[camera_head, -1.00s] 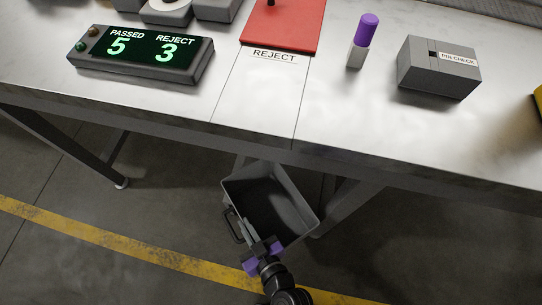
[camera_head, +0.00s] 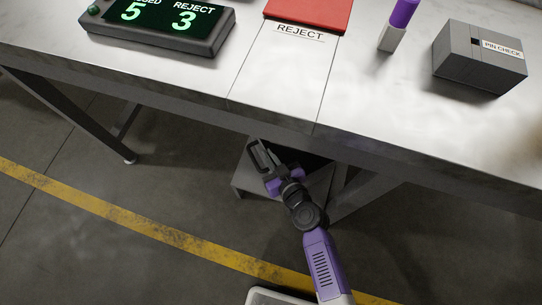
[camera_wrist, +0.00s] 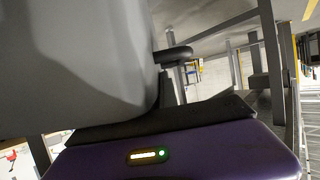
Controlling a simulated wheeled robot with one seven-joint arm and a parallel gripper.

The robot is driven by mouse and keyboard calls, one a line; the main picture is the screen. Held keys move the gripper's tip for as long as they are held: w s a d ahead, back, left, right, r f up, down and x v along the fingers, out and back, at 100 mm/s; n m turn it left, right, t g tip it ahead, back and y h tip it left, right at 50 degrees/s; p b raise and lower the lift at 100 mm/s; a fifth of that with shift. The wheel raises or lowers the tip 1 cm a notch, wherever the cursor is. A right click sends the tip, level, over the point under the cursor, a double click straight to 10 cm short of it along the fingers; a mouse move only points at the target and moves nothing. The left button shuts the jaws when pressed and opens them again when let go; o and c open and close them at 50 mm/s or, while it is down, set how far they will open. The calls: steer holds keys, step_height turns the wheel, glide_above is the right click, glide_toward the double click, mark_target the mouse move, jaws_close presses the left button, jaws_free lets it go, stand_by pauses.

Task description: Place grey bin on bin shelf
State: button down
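The grey bin fills the left of the wrist view as a large, close grey wall (camera_wrist: 75,60), with a dark handle loop (camera_wrist: 174,55) at its edge. In the head view my gripper (camera_head: 275,175) is at the table's front edge, beside the dark bin handle (camera_head: 255,155). It appears shut on the bin's near rim, though the fingertips are hidden. Most of the bin is hidden under the tabletop, with a dark area right of the gripper. A grey surface (camera_head: 243,182), apparently the bin shelf, shows below the gripper. Whether the bin touches it cannot be told.
The white worktable (camera_head: 190,75) overhangs this spot, with metal legs (camera_head: 75,118) on either side. The floor in front is clear.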

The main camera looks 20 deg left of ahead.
steer(key=shift+w+f+b, duration=0.45)
steer(key=shift+f+b, duration=0.15)
steer(key=shift+f, duration=0.25)
steer(key=shift+w+f+b, duration=0.4)
steer(key=shift+f+b, duration=0.15)
steer(key=shift+f, duration=0.5)
steer(key=c, duration=1.6)
jaws_free()
steer(key=shift+c, duration=0.2)
steer(key=shift+r, duration=0.1)
steer(key=p+v, duration=0.1)
steer(key=v, duration=1.1)
steer(key=shift+s, duration=0.1)
